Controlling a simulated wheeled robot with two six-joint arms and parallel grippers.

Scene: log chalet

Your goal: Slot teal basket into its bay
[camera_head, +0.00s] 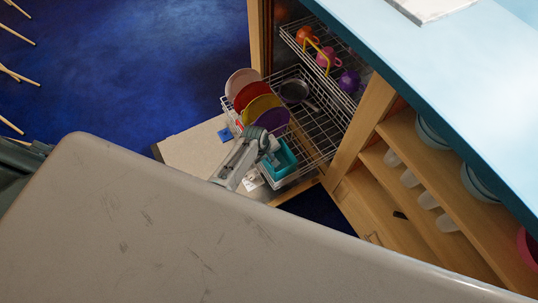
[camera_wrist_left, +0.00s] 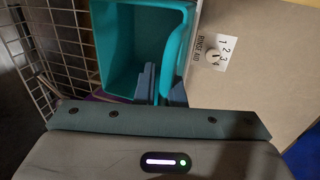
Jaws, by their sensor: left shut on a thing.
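The teal basket (camera_head: 285,166) is at the near corner of the lower wire rack (camera_head: 318,128) in the head view. In the left wrist view the teal basket (camera_wrist_left: 128,50) is a deep, open-topped box, seen into its empty-looking inside, beside the wire rack (camera_wrist_left: 38,45). My left gripper (camera_head: 271,157) is at its side, partly covering it. My right gripper is not in view.
Pink, red, yellow and purple plates (camera_head: 257,104) stand in the rack behind the basket, near a dark pan (camera_head: 294,91). The open dishwasher door (camera_head: 193,152) lies below. The upper rack (camera_head: 322,63) holds cups. A wooden shelf unit (camera_head: 425,190) stands close on the right.

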